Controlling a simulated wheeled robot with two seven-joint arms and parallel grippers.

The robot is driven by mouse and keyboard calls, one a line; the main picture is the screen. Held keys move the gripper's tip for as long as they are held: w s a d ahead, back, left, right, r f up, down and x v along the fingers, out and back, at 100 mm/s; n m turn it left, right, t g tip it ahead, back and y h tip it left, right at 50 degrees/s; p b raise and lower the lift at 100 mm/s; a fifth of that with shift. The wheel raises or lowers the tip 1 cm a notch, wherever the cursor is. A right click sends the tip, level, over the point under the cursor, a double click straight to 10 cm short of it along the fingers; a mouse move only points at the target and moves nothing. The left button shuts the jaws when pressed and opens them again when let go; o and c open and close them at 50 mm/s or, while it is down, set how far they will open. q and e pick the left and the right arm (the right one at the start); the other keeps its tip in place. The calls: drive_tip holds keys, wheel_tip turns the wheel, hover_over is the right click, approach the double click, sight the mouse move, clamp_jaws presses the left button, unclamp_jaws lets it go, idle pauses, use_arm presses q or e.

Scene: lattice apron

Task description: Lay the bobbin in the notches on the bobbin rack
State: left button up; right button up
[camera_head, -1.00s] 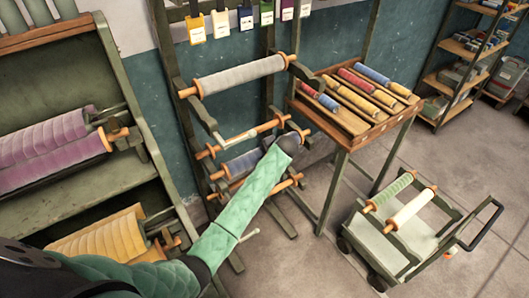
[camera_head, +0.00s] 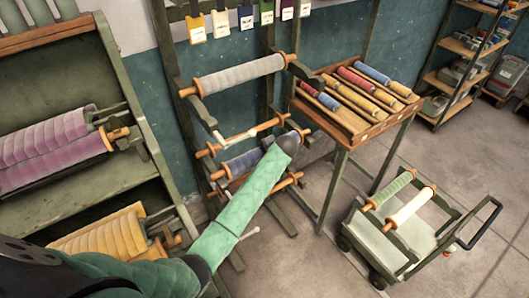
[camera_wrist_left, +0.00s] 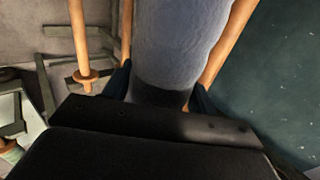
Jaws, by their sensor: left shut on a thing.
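The bobbin (camera_head: 240,164), wound with blue-grey thread and with orange wooden ends, lies level at the rack's lower middle in the head view. My left gripper (camera_head: 285,145) is at its right part, and my arm hides some of it. In the left wrist view the blue-grey winding (camera_wrist_left: 180,45) fills the space between the two dark fingers of my left gripper (camera_wrist_left: 160,95), which is shut on it. The bobbin rack (camera_head: 172,60) is a green upright frame with short arms. I cannot tell whether the bobbin's ends sit in notches. My right gripper is not in view.
A grey bobbin (camera_head: 240,75) lies higher on the rack, with a bare wooden rod (camera_head: 243,136) below it. A table (camera_head: 345,135) of coloured bobbins stands to the right, a cart (camera_head: 410,240) nearer. A shelf unit (camera_head: 150,125) with purple and yellow rolls stands left.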

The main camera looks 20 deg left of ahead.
use_arm(q)
drive_tip(key=o, duration=1.2)
drive_tip(key=shift+o, duration=0.9)
drive_tip(key=shift+s+d+r+b, duration=0.3)
drive_tip(key=shift+d+b, duration=0.1)
drive_tip(key=shift+b, duration=0.1)
drive_tip(key=b+v, duration=0.2)
drive_tip(key=v, duration=0.4)
drive_tip(key=shift+r+b, duration=0.35)
drive_tip(key=shift+r, duration=0.05)
drive_tip(key=shift+s+d, duration=0.1)
